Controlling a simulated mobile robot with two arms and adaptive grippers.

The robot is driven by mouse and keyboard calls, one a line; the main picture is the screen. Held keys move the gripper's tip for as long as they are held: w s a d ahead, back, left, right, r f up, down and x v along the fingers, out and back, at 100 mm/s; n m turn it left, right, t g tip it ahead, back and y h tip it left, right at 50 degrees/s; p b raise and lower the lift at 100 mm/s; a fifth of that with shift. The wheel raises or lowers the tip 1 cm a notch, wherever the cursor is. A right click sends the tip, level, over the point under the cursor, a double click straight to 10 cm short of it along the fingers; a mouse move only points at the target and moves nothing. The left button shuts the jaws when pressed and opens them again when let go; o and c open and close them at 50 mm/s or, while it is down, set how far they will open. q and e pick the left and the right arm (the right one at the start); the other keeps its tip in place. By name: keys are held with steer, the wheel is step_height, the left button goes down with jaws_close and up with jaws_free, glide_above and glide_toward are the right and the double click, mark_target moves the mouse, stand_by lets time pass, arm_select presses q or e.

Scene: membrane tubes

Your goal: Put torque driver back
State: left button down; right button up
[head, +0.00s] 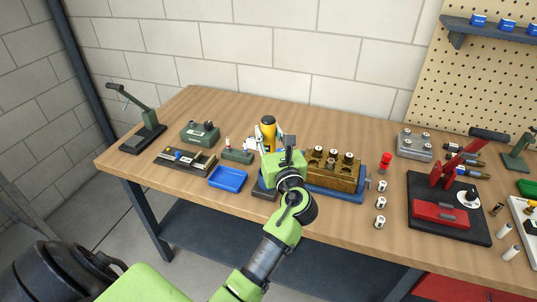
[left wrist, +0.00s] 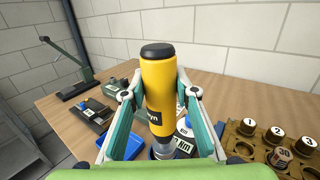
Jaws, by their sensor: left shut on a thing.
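The torque driver (left wrist: 157,85) has a yellow handle with a black cap and stands upright between the fingers of my left gripper (left wrist: 154,108) in the left wrist view. The fingers are shut on its handle from both sides. In the head view the driver (head: 267,131) shows above my left gripper (head: 270,145), near the middle of the table. Its lower end goes down to a dark round part (left wrist: 163,151), mostly hidden by the gripper; I cannot tell whether it is seated there. My right gripper is not in view.
A brass block with numbered caps (head: 333,175) stands just right of the gripper. A blue tray (head: 228,177) and a small green block (head: 237,156) are to the left. A red-handled press (head: 448,208) stands at the right. Bare table lies in front of the tray.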

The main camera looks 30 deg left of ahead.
mark_target(269, 151)
arm_select(q)
steer(key=shift+f, duration=0.45)
steer(key=shift+s+f, duration=0.1)
steer(key=shift+f, duration=0.25)
step_height(269, 151, down, 4)
steer(key=shift+s+a+r, duration=0.1)
steer(key=shift+r, duration=0.05)
steer(key=c, duration=1.6)
jaws_free()
steer(key=shift+r, duration=0.1)
steer(key=b+v, duration=0.1)
steer(key=v, duration=0.5)
steer(key=b+v, duration=0.1)
steer(key=v, duration=0.5)
steer(key=shift+b, duration=0.3)
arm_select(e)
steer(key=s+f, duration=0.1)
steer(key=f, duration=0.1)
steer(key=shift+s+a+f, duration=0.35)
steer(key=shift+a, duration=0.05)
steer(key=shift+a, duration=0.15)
